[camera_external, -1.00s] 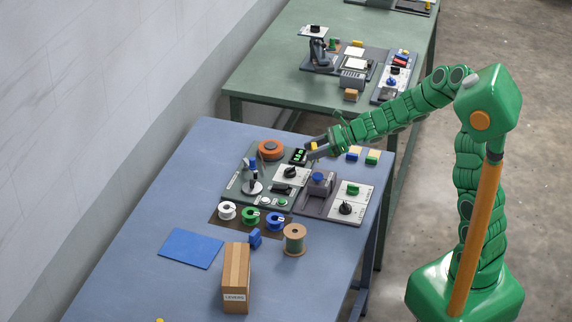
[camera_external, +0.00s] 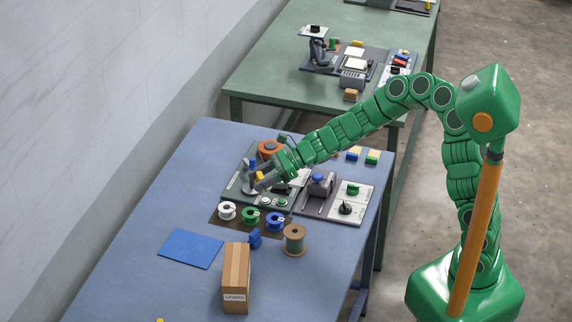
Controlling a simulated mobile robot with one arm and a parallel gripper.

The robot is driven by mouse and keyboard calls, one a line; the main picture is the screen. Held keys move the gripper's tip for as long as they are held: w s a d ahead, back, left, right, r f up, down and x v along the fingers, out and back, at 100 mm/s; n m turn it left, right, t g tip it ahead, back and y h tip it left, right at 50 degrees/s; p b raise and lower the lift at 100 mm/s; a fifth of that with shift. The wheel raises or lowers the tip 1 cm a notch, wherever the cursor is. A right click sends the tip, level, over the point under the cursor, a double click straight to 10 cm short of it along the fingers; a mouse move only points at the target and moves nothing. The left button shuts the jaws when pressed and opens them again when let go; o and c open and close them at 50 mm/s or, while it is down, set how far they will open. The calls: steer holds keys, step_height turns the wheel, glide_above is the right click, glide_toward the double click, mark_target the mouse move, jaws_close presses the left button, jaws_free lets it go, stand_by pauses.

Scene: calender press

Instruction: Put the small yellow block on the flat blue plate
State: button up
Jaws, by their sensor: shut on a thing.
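My gripper (camera_external: 262,183) is shut on the small yellow block (camera_external: 259,176) and holds it over the left part of the press panel, beside the upright lever. The grey fingers partly hide the block. The flat blue plate (camera_external: 190,248) lies bare on the blue table, toward the front left of my gripper and apart from it.
White (camera_external: 227,210), green (camera_external: 249,215) and blue (camera_external: 275,221) spools stand between my gripper and the plate's side of the table. A small blue block (camera_external: 255,238), a tan spool (camera_external: 294,240) and a tall cardboard box (camera_external: 236,278) stand right of the plate.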

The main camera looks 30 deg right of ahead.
steer(key=s+a+n+g, duration=0.2)
steer(key=s+a, duration=0.9)
steer(key=a, duration=0.3)
glide_above(190, 247)
steer(key=s+d, duration=0.1)
step_height(190, 247, down, 7)
steer(key=shift+d+f, duration=0.15)
steer(key=shift+w+a+f, duration=0.2)
steer(key=shift+a+f, duration=0.15)
steer(key=shift+f, duration=0.15)
steer(key=shift+w+a+f, duration=0.2)
steer(key=shift+a+f, duration=0.1)
steer(key=shift+f, duration=1.55)
steer(key=shift+f, duration=0.1)
steer(key=o, duration=1)
